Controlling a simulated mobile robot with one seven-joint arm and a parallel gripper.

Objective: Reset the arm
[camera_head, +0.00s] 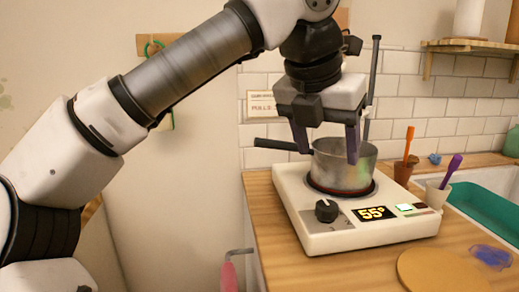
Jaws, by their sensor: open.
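My gripper (326,147) is open, with its two dark fingers pointing down and set apart. It is over or just in front of the metal saucepan (343,174); one finger overlaps the pan's side in the picture, and I cannot tell whether it touches. The saucepan stands on a white hot plate (386,231), with its black handle pointing left. The hot plate's display (375,213) reads 55°, and its ring glows red under the pan. My arm reaches in from the left. The inside of the pan is mostly hidden.
A brown cup with an orange tool (408,150) and a pale cup with a purple tool (444,182) stand right of the hot plate. A round board (440,271) and a blue smear (491,256) are at the front right. A teal basin (490,212) is at the right.

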